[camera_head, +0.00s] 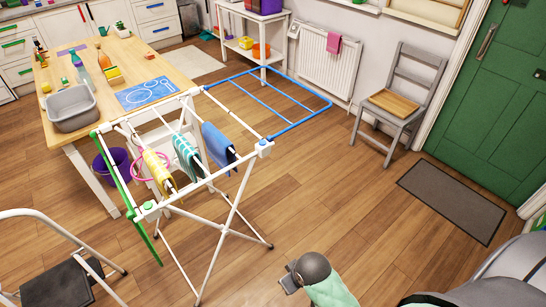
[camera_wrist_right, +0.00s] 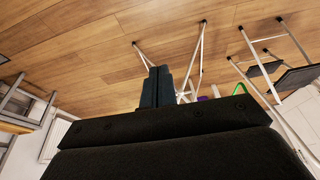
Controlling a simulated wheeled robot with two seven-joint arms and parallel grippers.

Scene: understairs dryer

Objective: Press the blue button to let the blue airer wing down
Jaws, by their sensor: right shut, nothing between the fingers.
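The white drying airer (camera_head: 222,228) stands in the middle of the head view. Its blue wing (camera_head: 300,121) sticks out level from the far right side. A small blue button (camera_head: 264,144) sits on the white corner joint at the near end of that wing. The green wing (camera_head: 112,174) hangs down on the left side, with a green button (camera_head: 148,205) at the near left corner. My right gripper (camera_head: 288,281) is at the bottom of the head view, in front of the airer and apart from it. In the right wrist view its fingers (camera_wrist_right: 156,87) are together and empty.
Yellow, teal and blue cloths (camera_head: 217,146) hang on the airer. A wooden table (camera_head: 133,66) with a grey basin (camera_head: 71,108) stands behind left. A step stool (camera_head: 60,278) is at lower left. A grey chair (camera_head: 402,103) and doormat (camera_head: 452,201) are right. The floor right of the airer is clear.

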